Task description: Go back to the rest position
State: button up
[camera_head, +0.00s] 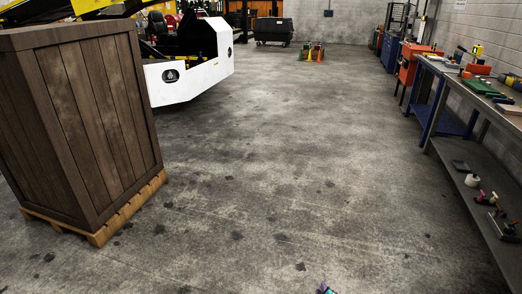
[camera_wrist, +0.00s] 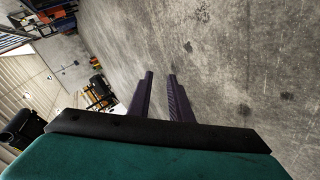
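My gripper (camera_wrist: 160,76) shows in the wrist view, with its two dark purple fingers apart and nothing between them. Bare concrete floor lies beyond the fingertips. The wrist view is rolled, so the floor fills its right side and the workshop shows at the left. In the head view only a small teal and purple bit at the bottom edge shows, which may be part of my arm; the gripper's fingers cannot be made out there.
A tall wooden crate (camera_head: 90,115) stands on a pallet (camera_head: 105,232) at the left. Behind it is a white and black belt loader (camera_head: 190,75). A workbench (camera_head: 475,100) with tools runs along the right wall. The concrete floor (camera_head: 290,170) between is clear.

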jog(key=s+a+f+m+g+y+p, duration=0.1)
jog(key=s+a+f+g+y, duration=0.1)
jog(key=s+a+f+g, duration=0.4)
jog(key=s+a+f+m+g+y+p, duration=0.1)
jog(key=s+a+g+y, duration=0.1)
jog(key=s+a, duration=0.35)
jog(key=s+d+m+g, duration=0.2)
jog(key=s+m+g, duration=0.1)
jog(key=s, duration=0.7)
jog(key=s+d+r+m+g+h, duration=0.1)
jog(key=s+m+g, duration=0.3)
jog(key=s, duration=0.6)
jog(key=shift+d+r+m+g, duration=0.25)
jog(key=shift+d+m+g, duration=0.1)
jog(key=shift+g, duration=0.45)
jog(key=shift+d, duration=0.1)
